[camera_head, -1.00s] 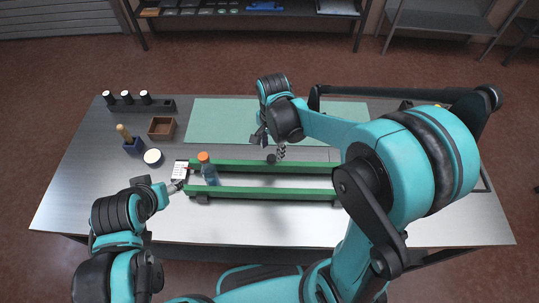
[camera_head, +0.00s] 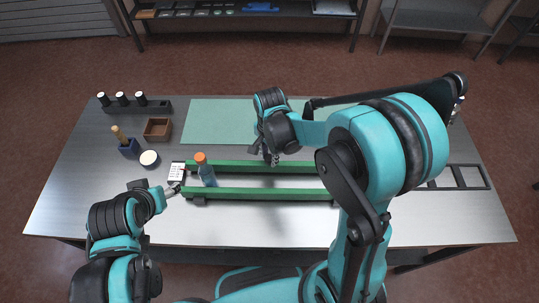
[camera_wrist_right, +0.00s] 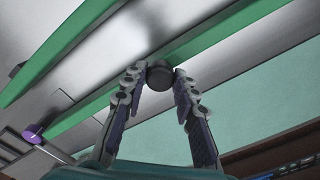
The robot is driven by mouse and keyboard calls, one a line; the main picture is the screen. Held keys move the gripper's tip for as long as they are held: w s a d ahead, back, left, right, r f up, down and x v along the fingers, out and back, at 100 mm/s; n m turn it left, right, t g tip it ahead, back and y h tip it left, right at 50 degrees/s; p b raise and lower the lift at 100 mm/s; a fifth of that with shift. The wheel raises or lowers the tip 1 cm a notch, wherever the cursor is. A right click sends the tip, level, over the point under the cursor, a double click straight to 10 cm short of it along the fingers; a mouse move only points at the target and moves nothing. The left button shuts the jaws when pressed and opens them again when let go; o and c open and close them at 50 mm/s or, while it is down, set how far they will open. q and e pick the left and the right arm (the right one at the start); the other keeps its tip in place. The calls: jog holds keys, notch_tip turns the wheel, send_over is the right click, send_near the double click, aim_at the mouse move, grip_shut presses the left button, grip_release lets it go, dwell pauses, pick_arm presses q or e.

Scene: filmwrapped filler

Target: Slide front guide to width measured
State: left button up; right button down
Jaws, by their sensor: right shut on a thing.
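Two long green guide rails run left to right across the table: the near rail (camera_head: 265,193) and the far rail (camera_head: 235,163). A clear blue bottle with an orange cap (camera_head: 201,158) stands upright between them near their left end. My right gripper (camera_head: 270,159) is at the far rail. In the right wrist view its fingers are shut on a dark round knob (camera_wrist_right: 160,75) beside a green rail. My left gripper (camera_head: 174,189) is by the rails' left end, near a small white device (camera_head: 177,172); its jaws are too small to read.
A teal mat (camera_head: 220,120) lies behind the rails. My right arm covers the rails' right end. The front table strip is clear.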

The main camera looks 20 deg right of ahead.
jog(key=s, duration=0.3)
jog(key=shift+a, duration=0.4)
jog(key=c, duration=1.3)
grip_release()
jog(key=shift+o, duration=0.6)
notch_tip(320, 180, up, 12)
